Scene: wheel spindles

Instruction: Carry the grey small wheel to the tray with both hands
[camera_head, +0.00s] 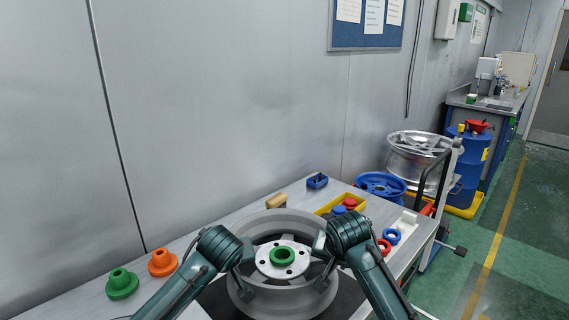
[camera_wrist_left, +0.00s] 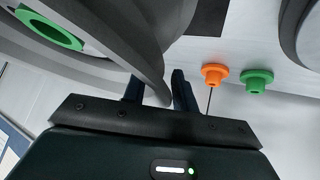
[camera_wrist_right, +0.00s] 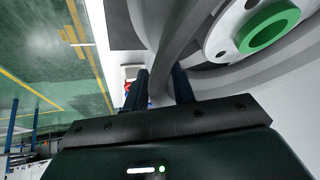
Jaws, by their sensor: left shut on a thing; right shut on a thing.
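The grey wheel (camera_head: 268,222) is in the lower middle of the head view, over the bench. A pale round hub plate with a green ring (camera_head: 283,256) shows at its centre. My left gripper (camera_head: 242,284) is shut on the wheel's left rim, and the rim passes between its fingers (camera_wrist_left: 160,90). My right gripper (camera_head: 324,274) is shut on the right rim, also seen between the fingers in the right wrist view (camera_wrist_right: 161,88). I cannot tell how far the wheel is above the bench. A yellow tray (camera_head: 356,211) holding small parts lies behind it to the right.
An orange flanged piece (camera_head: 162,262) and a green one (camera_head: 121,283) stand at left on the bench. A blue ring (camera_head: 392,236) and a red ring (camera_head: 384,247) lie at right. A small blue box (camera_head: 317,181) sits at the back. Other wheels (camera_head: 418,155) stand beyond the bench.

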